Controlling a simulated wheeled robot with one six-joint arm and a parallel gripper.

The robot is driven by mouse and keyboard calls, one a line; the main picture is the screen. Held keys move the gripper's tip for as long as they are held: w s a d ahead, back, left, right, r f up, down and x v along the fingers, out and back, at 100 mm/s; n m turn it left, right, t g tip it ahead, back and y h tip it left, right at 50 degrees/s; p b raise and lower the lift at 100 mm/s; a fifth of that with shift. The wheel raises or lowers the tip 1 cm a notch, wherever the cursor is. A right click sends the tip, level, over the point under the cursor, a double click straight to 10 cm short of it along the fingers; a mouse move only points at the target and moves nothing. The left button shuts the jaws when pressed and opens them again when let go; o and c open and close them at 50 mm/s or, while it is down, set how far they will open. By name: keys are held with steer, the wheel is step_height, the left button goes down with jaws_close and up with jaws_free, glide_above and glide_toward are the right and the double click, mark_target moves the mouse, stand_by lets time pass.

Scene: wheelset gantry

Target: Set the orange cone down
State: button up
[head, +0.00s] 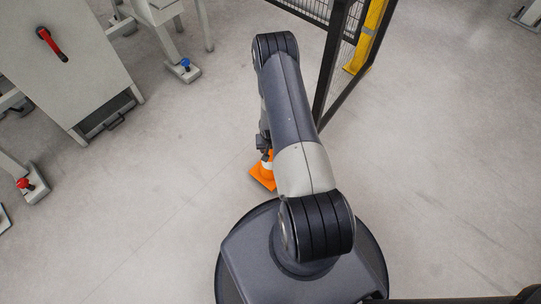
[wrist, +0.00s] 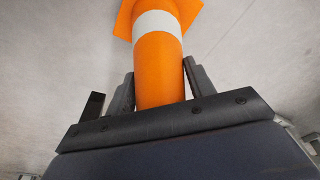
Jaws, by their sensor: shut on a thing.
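The orange cone (head: 261,178) with a white band shows in the head view just left of my arm, partly hidden behind it. Its square base is toward the floor; I cannot tell whether it touches. In the wrist view the cone (wrist: 160,62) stands between the two fingers of my gripper (wrist: 158,88), its base at the top of the picture. The gripper is shut on the cone's narrower part. In the head view the gripper (head: 264,145) is mostly hidden by my arm.
A grey cabinet (head: 75,55) with a red handle stands at the upper left. Feet with a blue knob (head: 186,63) and a red knob (head: 24,184) stand on the floor. A dark mesh fence (head: 328,70) and yellow post (head: 368,35) are behind my arm.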

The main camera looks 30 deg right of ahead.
steer(key=shift+f+b, duration=0.45)
steer(key=shift+f, duration=1.5)
steer(key=o, duration=1.6)
steer(key=shift+r, duration=0.1)
steer(key=r+p, duration=0.1)
steer(key=r, duration=0.3)
steer(key=s+r+p, duration=0.1)
steer(key=r, duration=0.3)
steer(key=r+p, duration=0.1)
steer(key=r, duration=0.3)
steer(key=shift+s+a, duration=0.3)
steer(key=shift+a, duration=0.1)
